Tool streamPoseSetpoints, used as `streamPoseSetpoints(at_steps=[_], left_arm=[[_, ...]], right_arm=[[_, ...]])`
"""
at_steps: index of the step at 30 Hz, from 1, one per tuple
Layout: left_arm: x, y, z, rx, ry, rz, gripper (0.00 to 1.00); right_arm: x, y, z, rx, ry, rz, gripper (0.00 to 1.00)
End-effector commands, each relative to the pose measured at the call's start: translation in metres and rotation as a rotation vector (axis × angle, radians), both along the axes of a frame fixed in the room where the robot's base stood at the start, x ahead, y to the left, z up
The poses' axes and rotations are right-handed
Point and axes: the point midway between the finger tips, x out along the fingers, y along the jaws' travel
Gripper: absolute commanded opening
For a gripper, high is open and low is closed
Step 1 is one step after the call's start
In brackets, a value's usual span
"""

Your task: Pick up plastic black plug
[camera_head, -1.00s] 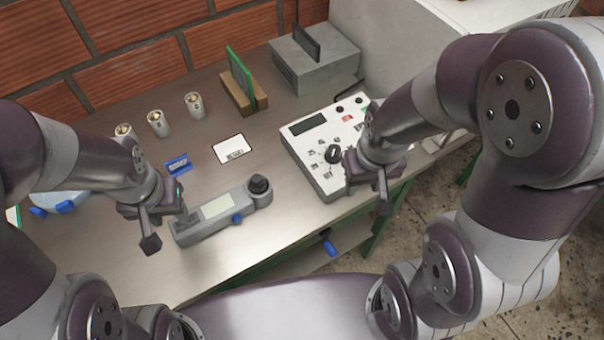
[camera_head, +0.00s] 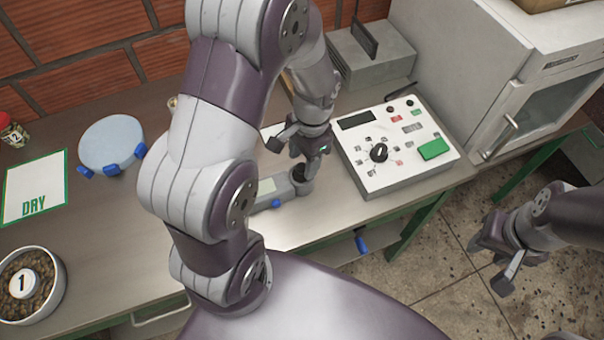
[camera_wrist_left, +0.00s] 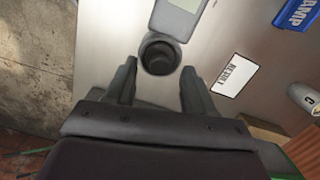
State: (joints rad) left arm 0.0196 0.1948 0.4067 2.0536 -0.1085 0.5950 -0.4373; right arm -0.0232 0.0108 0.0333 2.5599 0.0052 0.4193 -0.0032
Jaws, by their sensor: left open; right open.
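The black plug (camera_head: 299,172) is a round black cap on the right end of the grey handheld device (camera_head: 268,188) on the bench. It shows as a dark round cup shape in the left wrist view (camera_wrist_left: 160,54). My left gripper (camera_head: 292,160) is open and empty above the plug. In the left wrist view, the plug lies just ahead of the left fingertips (camera_wrist_left: 158,68), roughly centred between them; contact cannot be told. My left arm hides part of the device. My right gripper (camera_head: 494,264) is open and empty, off the bench at the right.
A white control panel (camera_head: 410,172) stands close right of the plug. A white card (camera_wrist_left: 235,75) and a blue block (camera_wrist_left: 298,14) lie nearby. A bowl (camera_head: 58,290), a "DRY" sheet (camera_head: 45,180) and a round pale-blue dish (camera_head: 110,142) are at the left.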

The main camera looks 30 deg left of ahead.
Motion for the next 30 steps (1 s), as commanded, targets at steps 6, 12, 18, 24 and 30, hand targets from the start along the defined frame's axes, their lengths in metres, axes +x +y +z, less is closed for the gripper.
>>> streamPoseSetpoints(at_steps=[6, 12, 18, 24, 30], left_arm=[[-0.003, 0.001, -0.023, 0.000, 0.000, 0.000, 0.54], [-0.002, 0.001, -0.022, 0.000, -0.001, 0.000, 0.40], [-0.002, 0.001, -0.022, 0.000, -0.001, 0.000, 0.00], [-0.002, 0.001, -0.021, 0.000, -0.002, 0.001, 0.00], [-0.001, 0.001, -0.003, 0.000, -0.007, 0.001, 0.00]], right_arm=[[0.000, 0.000, 0.000, 0.000, 0.000, 0.000, 0.43], [0.000, 0.000, 0.000, 0.000, 0.000, 0.000, 0.43], [0.000, 0.000, 0.000, 0.000, 0.000, 0.000, 0.43], [0.000, 0.000, 0.000, 0.000, 0.000, 0.000, 0.43], [0.000, 0.000, 0.000, 0.000, 0.000, 0.000, 0.43]])
